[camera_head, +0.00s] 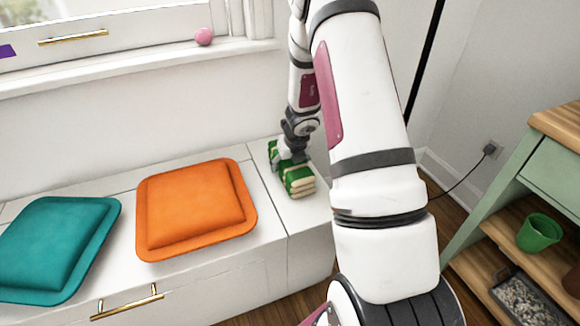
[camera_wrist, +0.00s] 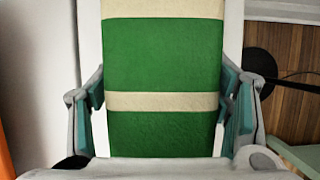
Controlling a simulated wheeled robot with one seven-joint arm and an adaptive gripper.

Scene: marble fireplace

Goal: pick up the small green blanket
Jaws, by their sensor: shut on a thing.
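The small green blanket (camera_head: 299,181) is folded, with cream stripes, and lies at the right end of the white window bench. My gripper (camera_head: 291,152) comes down over its far part in the head view, and my arm stands just to the right. In the wrist view the blanket (camera_wrist: 163,55) fills the middle, between the two teal-padded fingers of my gripper (camera_wrist: 164,110). The fingers are at its left and right sides, shut on it. The blanket looks to be at bench height; any gap beneath it cannot be told.
An orange cushion (camera_head: 193,208) and a teal cushion (camera_head: 55,245) lie on the bench (camera_head: 272,215) to the left. A pink ball (camera_head: 204,37) sits on the windowsill. A green shelf unit (camera_head: 548,160) with a green pot (camera_head: 539,232) stands at the right.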

